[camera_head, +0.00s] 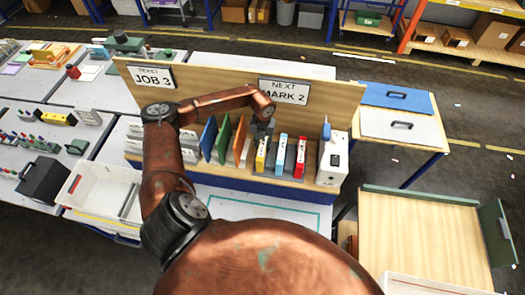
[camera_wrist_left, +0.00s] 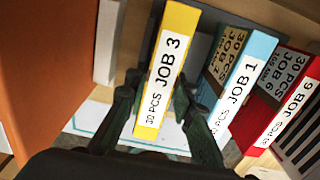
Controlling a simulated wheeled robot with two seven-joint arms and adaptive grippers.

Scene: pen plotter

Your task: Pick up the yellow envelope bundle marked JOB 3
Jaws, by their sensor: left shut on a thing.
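The yellow envelope bundle (camera_head: 262,155) marked JOB 3 stands upright in the row on the wooden shelf unit in the head view. In the left wrist view its yellow spine (camera_wrist_left: 176,22) shows a white label reading "JOB 3" and "30 PCS". My left gripper (camera_head: 263,134) reaches it from above. In the left wrist view the dark fingers (camera_wrist_left: 157,95) lie on both sides of the bundle, shut on it. Whether its base touches the shelf cannot be told. My right gripper is not in view.
A blue JOB 1 bundle (camera_wrist_left: 247,75) and a red JOB 6 bundle (camera_wrist_left: 290,105) stand close to the right. Orange, green and blue dividers stand left in the head view. A white box (camera_head: 332,160) ends the row. Signs on the backboard (camera_head: 220,78) read JOB 3 and MARK 2.

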